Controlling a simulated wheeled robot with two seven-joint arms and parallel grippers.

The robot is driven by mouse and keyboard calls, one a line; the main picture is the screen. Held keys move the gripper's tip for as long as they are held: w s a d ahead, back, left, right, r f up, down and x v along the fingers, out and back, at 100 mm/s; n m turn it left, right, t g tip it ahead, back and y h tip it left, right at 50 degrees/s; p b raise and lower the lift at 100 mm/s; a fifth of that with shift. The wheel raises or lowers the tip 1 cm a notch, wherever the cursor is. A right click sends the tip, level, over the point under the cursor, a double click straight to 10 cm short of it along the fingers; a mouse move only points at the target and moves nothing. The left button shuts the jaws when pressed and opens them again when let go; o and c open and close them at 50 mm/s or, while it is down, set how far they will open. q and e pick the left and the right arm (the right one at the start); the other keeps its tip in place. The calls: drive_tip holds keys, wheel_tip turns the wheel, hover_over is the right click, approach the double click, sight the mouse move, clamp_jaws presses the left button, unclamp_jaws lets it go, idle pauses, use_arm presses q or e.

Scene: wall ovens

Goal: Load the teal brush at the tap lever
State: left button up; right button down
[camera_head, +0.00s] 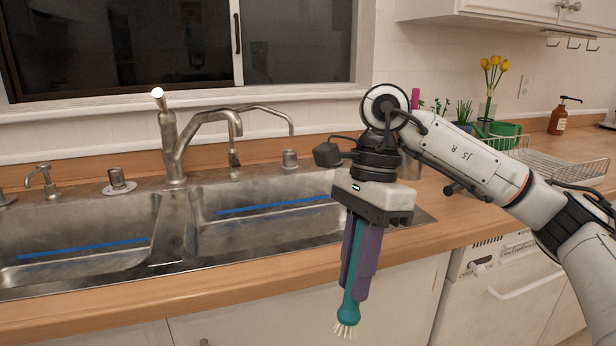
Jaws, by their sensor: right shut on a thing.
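My right gripper (360,255) points down in front of the counter's front edge, right of the double sink. It is shut on the teal brush (349,302), whose pale bristles point down below the purple fingers. The brush hangs nearly upright, in front of the white cabinet doors. The tap lever (158,98) has a white tip and stands on top of the metal tap (185,140) behind the sink's middle divider. The gripper and brush are well to the right of the lever and lower than it. My left gripper is not in view.
The double metal sink (172,222) has a blue strip in each basin. A soap dispenser (42,180) and a side sprayer stand on its rim. At right are a wire dish rack (545,165), a green mug (505,134), yellow flowers (494,72) and a brown bottle (558,120).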

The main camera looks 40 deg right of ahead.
drive_tip(key=s+d+r+m+t+b, duration=0.3)
drive_tip(key=d+r+m, duration=0.4)
drive_tip(key=m, duration=0.7)
drive_tip(key=shift+s+d+r+t+y+b, duration=0.15)
drive_tip(key=shift+s+r+t+y+b, duration=0.2)
drive_tip(key=shift+s+t, duration=0.6)
drive_tip(key=shift+s+r+m, duration=0.1)
drive_tip(key=shift+r+m, duration=0.1)
drive_tip(key=shift+m, duration=0.2)
